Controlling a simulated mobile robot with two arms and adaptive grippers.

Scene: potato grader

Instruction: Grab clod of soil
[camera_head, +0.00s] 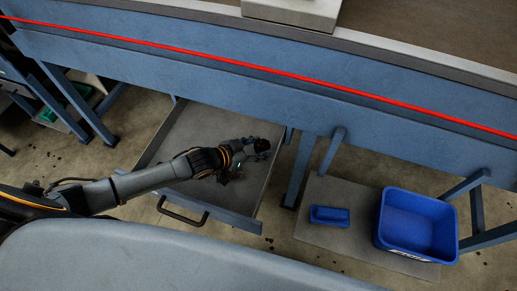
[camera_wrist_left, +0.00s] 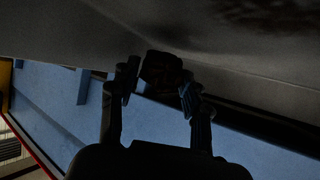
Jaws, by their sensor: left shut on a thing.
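The clod of soil (camera_wrist_left: 162,68) is a dark brown, rough lump in the left wrist view. It sits between the two fingers of my left gripper (camera_wrist_left: 158,88), which is shut on it. In the head view my left gripper (camera_head: 245,157) is over the right part of a grey pulled-out drawer (camera_head: 195,125), with a small dark lump (camera_head: 262,145) at its tip. The wrist view is dark, so I cannot tell whether the clod touches the grey surface behind it. My right gripper is not in view.
The drawer has a dark handle (camera_head: 182,211) at its front. A blue machine frame (camera_head: 250,95) with a red line runs above it. At the right, a blue bin (camera_head: 418,225) and a small blue tray (camera_head: 329,215) rest on a grey board (camera_head: 325,240).

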